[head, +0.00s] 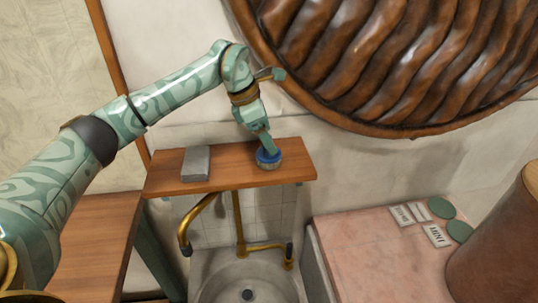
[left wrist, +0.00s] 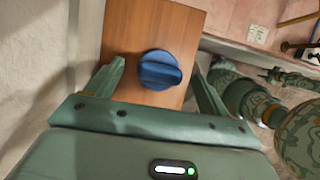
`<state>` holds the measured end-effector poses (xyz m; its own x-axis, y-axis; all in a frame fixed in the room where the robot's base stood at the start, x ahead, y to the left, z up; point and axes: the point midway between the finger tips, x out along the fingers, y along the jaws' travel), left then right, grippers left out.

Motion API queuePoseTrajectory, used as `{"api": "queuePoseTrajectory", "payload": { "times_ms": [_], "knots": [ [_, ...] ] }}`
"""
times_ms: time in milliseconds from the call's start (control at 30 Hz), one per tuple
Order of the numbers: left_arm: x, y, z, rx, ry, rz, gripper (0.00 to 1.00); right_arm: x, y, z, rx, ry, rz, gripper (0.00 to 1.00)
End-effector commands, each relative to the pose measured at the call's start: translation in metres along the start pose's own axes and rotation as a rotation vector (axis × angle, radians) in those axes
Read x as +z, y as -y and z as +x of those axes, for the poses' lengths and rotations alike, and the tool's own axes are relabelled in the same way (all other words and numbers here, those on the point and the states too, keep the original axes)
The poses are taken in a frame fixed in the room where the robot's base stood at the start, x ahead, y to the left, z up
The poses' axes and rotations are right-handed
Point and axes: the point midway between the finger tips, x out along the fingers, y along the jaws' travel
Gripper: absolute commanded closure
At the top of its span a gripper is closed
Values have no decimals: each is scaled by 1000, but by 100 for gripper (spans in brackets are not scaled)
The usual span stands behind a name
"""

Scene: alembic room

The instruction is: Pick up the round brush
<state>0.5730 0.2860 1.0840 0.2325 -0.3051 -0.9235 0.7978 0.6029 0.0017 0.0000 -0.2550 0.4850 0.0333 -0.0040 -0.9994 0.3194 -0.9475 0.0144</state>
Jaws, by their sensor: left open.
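The round brush (head: 268,158) stands on the right part of a small wooden shelf (head: 228,175) in the head view. It has a blue top with a raised grip and a paler band below. My left gripper (head: 269,146) comes down on it from above, and its fingers hide part of the blue top. In the left wrist view, the blue brush (left wrist: 159,70) lies between the two open fingers of my left gripper (left wrist: 160,80), with gaps on both sides. Whether a finger touches it cannot be told. My right gripper is not in view.
A grey block (head: 196,163) lies on the shelf's left part. Below are a brass tap (head: 190,232) and a stone basin (head: 243,280). A pink counter (head: 350,255) with labels and green discs stands at right, near a brown vessel (head: 495,255). A large ribbed copper form (head: 400,60) hangs above.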

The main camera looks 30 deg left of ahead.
Motion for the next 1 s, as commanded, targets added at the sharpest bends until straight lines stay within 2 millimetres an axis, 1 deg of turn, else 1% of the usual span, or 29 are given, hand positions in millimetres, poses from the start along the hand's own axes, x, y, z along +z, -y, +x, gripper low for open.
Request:
{"api": "queuePoseTrajectory", "payload": {
  "times_ms": [33,100,200,300,500,567,600,667,700,1000],
  "knots": [
    [-3,2,13,-6,-2,-1,20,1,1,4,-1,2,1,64],
    [-5,3,26,-6,-3,0,20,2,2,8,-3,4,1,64],
    [-4,2,38,-4,-2,0,20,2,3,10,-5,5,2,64],
    [-4,2,43,-2,-1,0,20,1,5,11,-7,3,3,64],
    [-4,2,43,-1,-1,0,20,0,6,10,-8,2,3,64],
    [-4,2,42,-1,-1,0,37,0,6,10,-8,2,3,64],
    [-4,2,42,-1,-1,0,48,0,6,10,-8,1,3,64],
    [-4,2,42,-1,-1,0,64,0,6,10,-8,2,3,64],
    [-4,2,42,-1,-1,0,70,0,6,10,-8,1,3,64],
    [-3,2,41,-1,-1,0,70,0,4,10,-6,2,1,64]
  ]
}}
